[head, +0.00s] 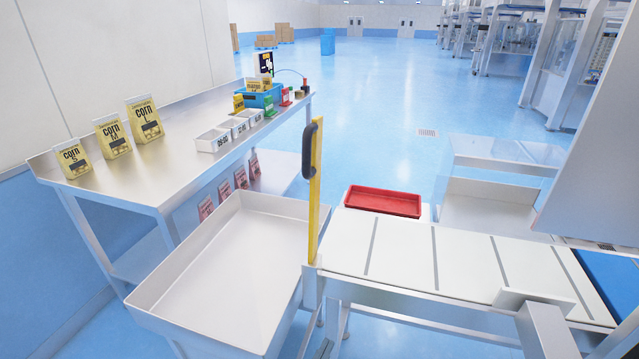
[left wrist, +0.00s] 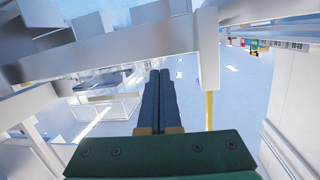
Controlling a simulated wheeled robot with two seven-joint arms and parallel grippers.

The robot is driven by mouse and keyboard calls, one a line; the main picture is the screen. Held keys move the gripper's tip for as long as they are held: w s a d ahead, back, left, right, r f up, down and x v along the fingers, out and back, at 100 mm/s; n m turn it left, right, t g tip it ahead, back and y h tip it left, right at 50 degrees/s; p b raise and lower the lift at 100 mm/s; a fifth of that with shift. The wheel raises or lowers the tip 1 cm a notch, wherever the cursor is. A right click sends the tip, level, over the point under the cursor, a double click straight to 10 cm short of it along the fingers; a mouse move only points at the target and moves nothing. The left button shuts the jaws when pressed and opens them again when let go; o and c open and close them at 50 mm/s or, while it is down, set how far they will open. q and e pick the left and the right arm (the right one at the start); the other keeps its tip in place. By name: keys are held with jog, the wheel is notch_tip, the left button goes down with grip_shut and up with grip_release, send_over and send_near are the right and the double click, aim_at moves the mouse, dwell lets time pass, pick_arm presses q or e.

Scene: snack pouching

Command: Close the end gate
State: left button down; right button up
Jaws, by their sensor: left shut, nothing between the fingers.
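The end gate (head: 316,190) is a narrow yellow upright piece with a dark handle near its top. It stands at the left end of the white conveyor (head: 400,246), beside the big white tray (head: 290,203). In the left wrist view, which looks upside down, a yellow strip of the gate (left wrist: 210,110) shows to the right of my left gripper (left wrist: 160,75). The dark fingers are together and empty, with a visible gap sideways between them and the yellow strip. I cannot make out my left gripper in the head view. My right gripper is not seen.
A steel table (head: 165,180) at the left holds yellow corn pouches (head: 113,136), white bins (head: 214,139) and a blue crate (head: 261,97). A red tray (head: 383,201) stands behind the conveyor. A large grey machine part (head: 600,170) overhangs the right end. Pale beams (left wrist: 110,50) cross the wrist view.

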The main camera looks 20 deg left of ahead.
pick_arm(q)
notch_tip(320, 180, up, 12)
jog(key=w+t, duration=0.3)
jog(key=t, duration=0.1)
jog(key=n+t+y+p, duration=0.2)
jog(key=n+t+y, duration=0.2)
jog(key=t+y, duration=0.15)
send_near(306, 151)
jog(key=s+d+f, duration=0.1)
jog(key=s, duration=0.6)
jog(key=shift+y, duration=0.35)
jog(key=w+r+p, duration=0.1)
jog(key=w, duration=0.2)
jog(key=w+r+p, duration=0.1)
jog(key=w+r, duration=0.1)
jog(key=w, duration=0.2)
jog(key=w+a+r+p, duration=0.1)
jog(key=w, duration=0.3)
jog(key=shift+a+r, duration=0.1)
jog(key=shift+r, duration=0.25)
jog(key=shift+w+a+f, duration=0.1)
jog(key=shift+w, duration=0.25)
jog(key=shift+s, duration=0.1)
